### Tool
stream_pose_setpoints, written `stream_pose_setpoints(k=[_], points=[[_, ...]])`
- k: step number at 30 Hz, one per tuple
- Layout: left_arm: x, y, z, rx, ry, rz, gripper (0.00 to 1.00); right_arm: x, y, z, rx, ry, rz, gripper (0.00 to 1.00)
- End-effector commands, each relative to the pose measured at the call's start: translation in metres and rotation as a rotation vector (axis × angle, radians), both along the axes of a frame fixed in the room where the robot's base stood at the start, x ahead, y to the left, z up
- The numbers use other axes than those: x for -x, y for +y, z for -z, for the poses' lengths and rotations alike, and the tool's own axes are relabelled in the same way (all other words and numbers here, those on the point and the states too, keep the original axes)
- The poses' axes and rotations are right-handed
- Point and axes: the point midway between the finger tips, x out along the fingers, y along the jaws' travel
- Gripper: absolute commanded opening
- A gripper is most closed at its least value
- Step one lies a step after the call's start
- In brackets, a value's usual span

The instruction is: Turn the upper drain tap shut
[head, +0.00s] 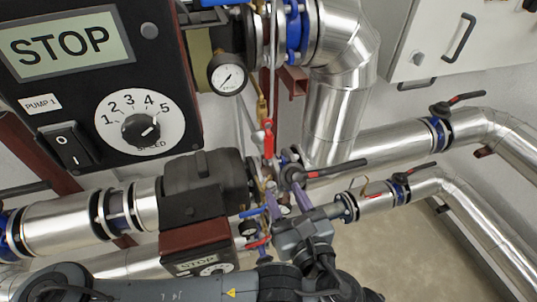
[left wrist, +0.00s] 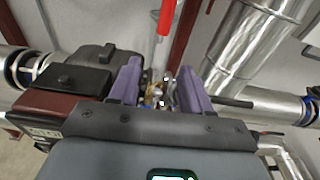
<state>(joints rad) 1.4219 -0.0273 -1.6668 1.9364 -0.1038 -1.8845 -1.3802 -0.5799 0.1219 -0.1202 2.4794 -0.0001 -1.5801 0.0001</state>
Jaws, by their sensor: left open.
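My left gripper (head: 286,190) reaches up to the pipework right of the pump in the head view. Its two purple fingers are apart, with no part clearly clasped. In the left wrist view, small brass fittings (left wrist: 155,94) show in the gap between the fingers. Near the gripper in the head view are a small blue lever (head: 251,212) and a small red lever (head: 257,243). A red-handled valve (head: 267,140) hangs on the thin vertical pipe above. Which of these is the upper drain tap I cannot tell; the fingers and my wrist hide part of the fittings.
The dark pump (head: 205,180) stands close left of the gripper. A pressure gauge (head: 228,76) and the pump control panel (head: 105,85) are above left. Open floor (head: 400,245) shows at lower right.

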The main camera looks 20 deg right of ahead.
Motion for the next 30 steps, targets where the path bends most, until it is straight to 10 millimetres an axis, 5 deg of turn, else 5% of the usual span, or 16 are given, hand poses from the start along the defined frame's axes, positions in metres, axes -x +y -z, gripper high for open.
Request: stream_pose_setpoints(k=[9, 30], points=[[-0.011, -0.002, -0.035, 0.0, -0.12, 0.003, 0.48, 0.0, -0.001, 0.014, 0.003, 0.0, -0.002, 0.43], [-0.104, -0.009, -0.038, 0.002, -0.121, 0.003, 0.48, 0.0, 0.001, -0.004, -0.007, -0.001, 0.004, 0.43]])
